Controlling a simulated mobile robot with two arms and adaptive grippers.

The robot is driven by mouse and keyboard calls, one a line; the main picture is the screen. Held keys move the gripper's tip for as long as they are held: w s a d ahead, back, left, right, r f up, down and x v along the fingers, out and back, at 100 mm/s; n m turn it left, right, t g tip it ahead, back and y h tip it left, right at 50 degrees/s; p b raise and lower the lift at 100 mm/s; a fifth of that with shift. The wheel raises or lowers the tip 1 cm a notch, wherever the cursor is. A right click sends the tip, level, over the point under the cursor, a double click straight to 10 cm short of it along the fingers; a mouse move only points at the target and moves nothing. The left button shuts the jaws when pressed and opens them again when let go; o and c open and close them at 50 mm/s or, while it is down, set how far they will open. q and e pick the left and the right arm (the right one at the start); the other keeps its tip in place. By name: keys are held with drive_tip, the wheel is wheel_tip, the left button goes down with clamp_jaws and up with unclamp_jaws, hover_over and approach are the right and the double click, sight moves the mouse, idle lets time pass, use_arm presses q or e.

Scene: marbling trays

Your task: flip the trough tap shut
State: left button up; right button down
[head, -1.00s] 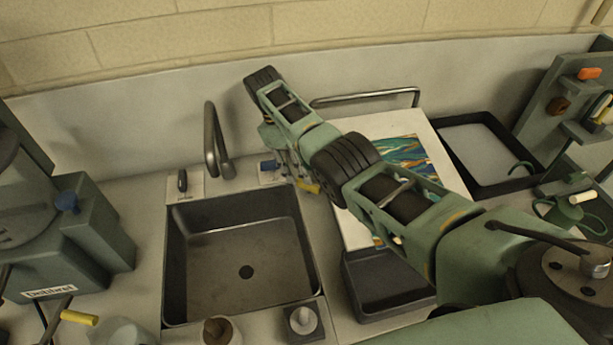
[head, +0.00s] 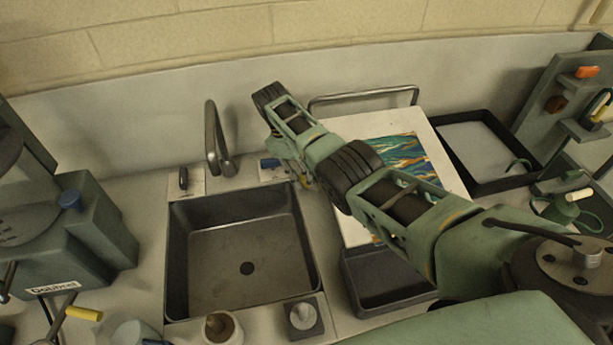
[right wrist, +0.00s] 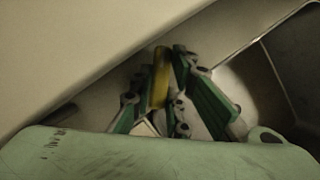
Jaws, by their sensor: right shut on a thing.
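The trough is a dark sink (head: 207,292) with a drain hole. A grey bent spout (head: 212,140) stands behind it. How that piece joins the tap is hidden. My left gripper is not in view.
A white board with a marbled sheet (head: 405,150) lies right of the sink, under my arm. A black tray (head: 526,176) is beyond it. A small dark bin (head: 390,308) is in front. A green machine (head: 95,235) stands at left.

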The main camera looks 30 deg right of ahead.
drive_tip(key=shift+r+p, duration=0.15)
drive_tip(key=shift+p, duration=0.3)
drive_tip(key=n+p, duration=0.2)
drive_tip(key=p, duration=0.1)
drive_tip(key=n+t+h+p, duration=0.1)
drive_tip(key=n+p, duration=0.2)
drive_tip(key=p, duration=0.1)
drive_tip(key=shift+s+a+r+t, duration=0.1)
drive_tip(key=shift+r+t, duration=0.05)
drive_tip(key=shift+t, duration=0.15)
drive_tip(key=shift+n+p, duration=0.4)
drive_tip(key=shift+n, duration=0.4)
drive_tip(key=shift+f+n+t+h, duration=0.3)
drive_tip(key=shift+n+t, duration=0.2)
drive_tip(key=shift+n, duration=0.3)
drive_tip(key=c, duration=1.7)
unclamp_jaws()
